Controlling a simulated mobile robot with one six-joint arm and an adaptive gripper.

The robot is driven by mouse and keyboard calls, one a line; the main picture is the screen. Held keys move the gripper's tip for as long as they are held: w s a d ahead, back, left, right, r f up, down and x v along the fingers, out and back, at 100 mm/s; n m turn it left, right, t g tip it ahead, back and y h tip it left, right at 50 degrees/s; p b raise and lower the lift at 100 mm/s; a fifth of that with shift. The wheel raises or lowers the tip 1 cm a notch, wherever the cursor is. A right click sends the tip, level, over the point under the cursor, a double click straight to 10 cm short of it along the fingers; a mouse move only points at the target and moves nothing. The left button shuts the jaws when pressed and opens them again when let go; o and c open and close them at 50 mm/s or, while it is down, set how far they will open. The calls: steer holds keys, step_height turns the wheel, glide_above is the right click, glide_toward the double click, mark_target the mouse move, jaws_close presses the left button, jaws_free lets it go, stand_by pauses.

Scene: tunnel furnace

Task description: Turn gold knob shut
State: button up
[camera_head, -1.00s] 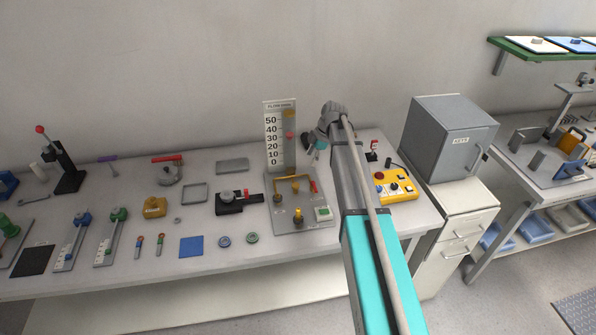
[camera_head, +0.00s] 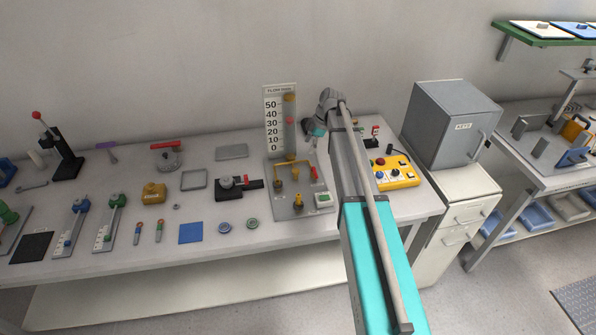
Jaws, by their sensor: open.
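A gold pipe (camera_head: 291,160) and a red handle (camera_head: 314,172) are on the same panel. An upright scale (camera_head: 270,118), marked 0 to 50, stands behind it with a red marker and a gold marker. My gripper (camera_head: 311,140) is open, behind and above the gold knob and right of the scale, apart from the knob. Its fingers are small and partly hidden by my wrist.
A yellow control box (camera_head: 396,173) sits right of my arm, near a grey cabinet (camera_head: 451,124). A black device with a red part (camera_head: 238,186) is left of the panel. Several tools lie further left. The bench front (camera_head: 275,228) near the panel is clear.

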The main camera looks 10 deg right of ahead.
mark_target(296, 171)
steer(key=shift+b+x, duration=5.1)
steer(key=shift+x, duration=0.7)
jaws_close()
steer(key=shift+a, duration=0.1)
